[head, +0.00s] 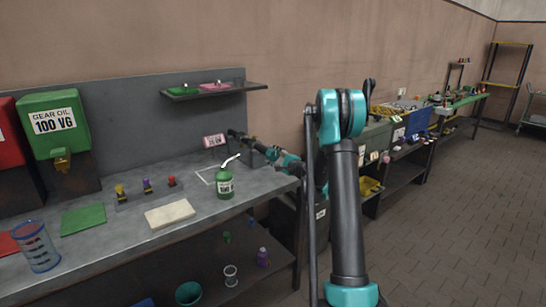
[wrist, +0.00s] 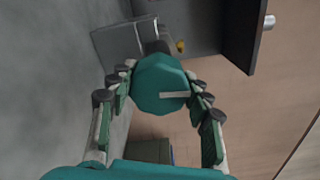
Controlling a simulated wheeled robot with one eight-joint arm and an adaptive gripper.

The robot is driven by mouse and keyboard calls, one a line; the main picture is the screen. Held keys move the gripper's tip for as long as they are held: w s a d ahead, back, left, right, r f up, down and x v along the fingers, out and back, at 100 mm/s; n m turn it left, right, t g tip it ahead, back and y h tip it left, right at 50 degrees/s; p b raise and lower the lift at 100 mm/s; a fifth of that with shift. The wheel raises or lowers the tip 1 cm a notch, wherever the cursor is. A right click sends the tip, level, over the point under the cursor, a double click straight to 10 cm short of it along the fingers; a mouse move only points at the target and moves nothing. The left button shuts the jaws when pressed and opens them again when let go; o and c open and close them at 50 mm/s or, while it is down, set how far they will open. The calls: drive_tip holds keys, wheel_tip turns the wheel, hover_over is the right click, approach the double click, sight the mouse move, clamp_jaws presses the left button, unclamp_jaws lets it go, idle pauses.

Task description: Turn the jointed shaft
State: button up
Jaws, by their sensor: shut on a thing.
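The jointed shaft's near end is a teal many-sided knob (wrist: 158,88) with a white line on its face, in the middle of the wrist view. The line lies nearly level and runs right from the middle. My gripper (wrist: 160,82) is shut on this knob, with one finger on each side. Behind the knob is a grey block (wrist: 118,43), partly hidden. In the head view my gripper (head: 265,151) is at the bench's right end. My fingers and the knob are small there, and my arm hides part of that spot.
A green oil can (head: 225,184) with a thin spout stands on the workbench (head: 110,215), close to my gripper. A shelf (head: 213,91) with small trays hangs above. Open floor (head: 440,220) lies at the right.

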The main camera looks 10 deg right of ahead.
drive_tip(key=shift+n, duration=0.6)
drive_tip(key=o, duration=1.2)
drive_tip(key=v, duration=1.2)
drive_tip(key=shift+s+a, duration=0.1)
